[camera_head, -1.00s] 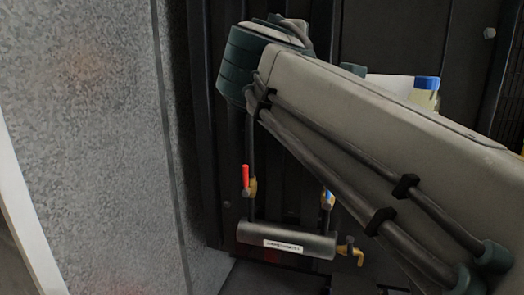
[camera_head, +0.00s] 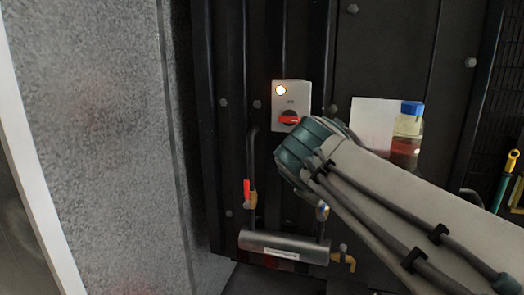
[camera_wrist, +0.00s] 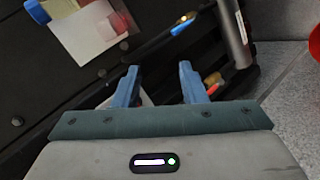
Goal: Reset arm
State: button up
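My arm (camera_head: 400,210) reaches in from the lower right in the head view, its dark green end joint lying just below a grey switch box (camera_head: 291,104). My gripper is hidden behind the arm there. In the wrist view my gripper (camera_wrist: 158,84) shows two blue fingers spread apart with nothing held between them. The switch box has a lit lamp and a red rotary knob, whose lower part is close to the arm in the picture.
A blue-capped bottle (camera_head: 406,135) with dark red liquid stands before a white sheet (camera_head: 371,122). A grey cylinder (camera_head: 285,245) carries a red-handled valve (camera_head: 247,192), a blue-handled valve (camera_head: 323,212) and a yellow tap (camera_head: 344,259). A speckled grey wall (camera_head: 95,130) stands left.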

jog(key=s+d+f+m+g+y+p, duration=0.2)
jog(key=s+f+m+g+y+p, duration=0.2)
jog(key=s+f+m+g+p, duration=0.4)
jog(key=s+f+m+p, duration=0.1)
jog(key=s+f+p, duration=0.1)
jog(key=s+f, duration=0.3)
jog(key=shift+s+y, duration=0.4)
jog(key=shift+s, duration=0.7)
jog(key=shift+d, duration=0.1)
